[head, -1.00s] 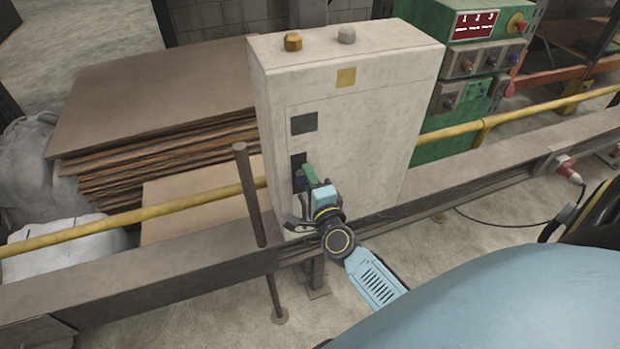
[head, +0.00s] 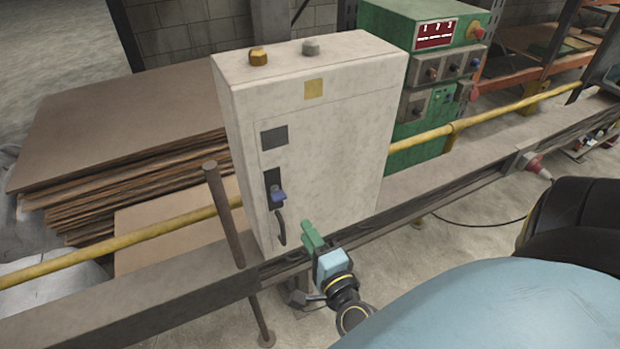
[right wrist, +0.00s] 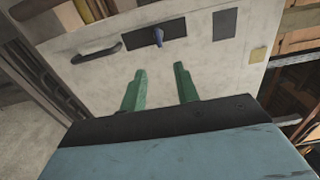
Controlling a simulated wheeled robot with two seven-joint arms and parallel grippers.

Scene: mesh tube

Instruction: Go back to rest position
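My right gripper (head: 312,233) is in front of the lower part of a white cabinet (head: 330,130), apart from it. In the right wrist view its two green fingers (right wrist: 159,88) are spread apart with nothing between them, so it is open. The cabinet has a dark switch plate with a blue knob (head: 277,195), also seen in the right wrist view (right wrist: 158,38). A dark handle (head: 280,228) sits below the knob. My left gripper is not in view.
An upright rusty rod (head: 225,215) stands left of the cabinet. A green control box (head: 415,35) stands behind right. Stacked boards (head: 120,125) lie at left.

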